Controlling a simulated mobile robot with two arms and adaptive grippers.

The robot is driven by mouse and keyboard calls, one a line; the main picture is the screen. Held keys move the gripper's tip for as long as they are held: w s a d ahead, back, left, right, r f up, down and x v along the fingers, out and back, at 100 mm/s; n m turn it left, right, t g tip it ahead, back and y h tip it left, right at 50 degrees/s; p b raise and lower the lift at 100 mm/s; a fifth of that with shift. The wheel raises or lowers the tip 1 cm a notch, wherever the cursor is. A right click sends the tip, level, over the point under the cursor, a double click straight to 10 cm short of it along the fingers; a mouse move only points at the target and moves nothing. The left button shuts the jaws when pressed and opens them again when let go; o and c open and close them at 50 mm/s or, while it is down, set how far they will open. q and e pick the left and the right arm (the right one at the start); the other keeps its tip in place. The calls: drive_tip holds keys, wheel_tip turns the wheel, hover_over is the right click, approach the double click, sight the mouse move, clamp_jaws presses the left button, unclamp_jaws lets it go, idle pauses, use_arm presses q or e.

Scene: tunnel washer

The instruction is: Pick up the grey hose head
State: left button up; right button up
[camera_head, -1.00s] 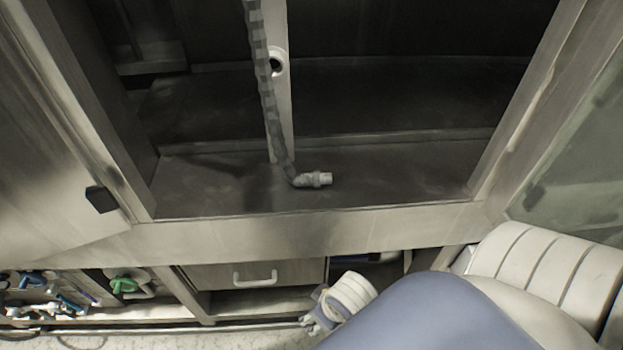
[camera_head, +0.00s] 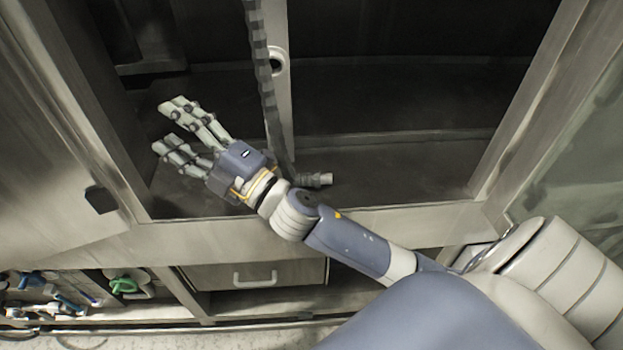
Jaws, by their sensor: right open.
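The grey hose head (camera_head: 318,180) lies on the dark floor of the washer chamber, at the lower end of a grey ribbed hose (camera_head: 264,75) that hangs down from above. My right gripper (camera_head: 166,125) is inside the chamber opening, to the left of the hose head. Its fingers are spread open, point up and to the left, and hold nothing. My left gripper is not in view.
The chamber has a metal front sill (camera_head: 420,218) and side frames. An open door panel (camera_head: 45,190) with a black latch block stands at the left. Below are a drawer (camera_head: 250,277) and a shelf with a green valve (camera_head: 123,285). The chamber floor right of the hose head is clear.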

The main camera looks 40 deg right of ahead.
drive_tip(key=s+a+r+n+g+y, duration=0.3)
drive_tip(key=a+n+g+y, duration=0.45)
drive_tip(key=n, duration=0.45)
drive_tip(key=n+g+h+p, duration=0.1)
drive_tip(key=n+g+h, duration=1.25)
drive_tip(key=h, duration=0.35)
hover_over(306, 175)
drive_tip(key=shift+n+t, duration=0.4)
drive_tip(key=shift+n, duration=0.05)
drive_tip(key=f, duration=1.3)
drive_tip(key=a+f, duration=0.1)
drive_tip(key=f, duration=0.6)
drive_tip(key=shift+s+f, duration=0.1)
drive_tip(key=shift+s, duration=0.1)
drive_tip(key=shift+f, duration=0.35)
drive_tip(key=shift+d+f+p, duration=0.2)
drive_tip(key=shift+f+p, duration=0.35)
drive_tip(key=shift+p, duration=0.2)
drive_tip(key=f+p, duration=0.1)
drive_tip(key=f, duration=0.2)
drive_tip(key=shift+d+f+p, duration=0.2)
drive_tip(key=shift+f+p, duration=0.05)
drive_tip(key=shift+p, duration=0.1)
drive_tip(key=shift+w+f, duration=0.15)
drive_tip(key=shift+f, duration=0.25)
drive_tip(key=c, duration=1.2)
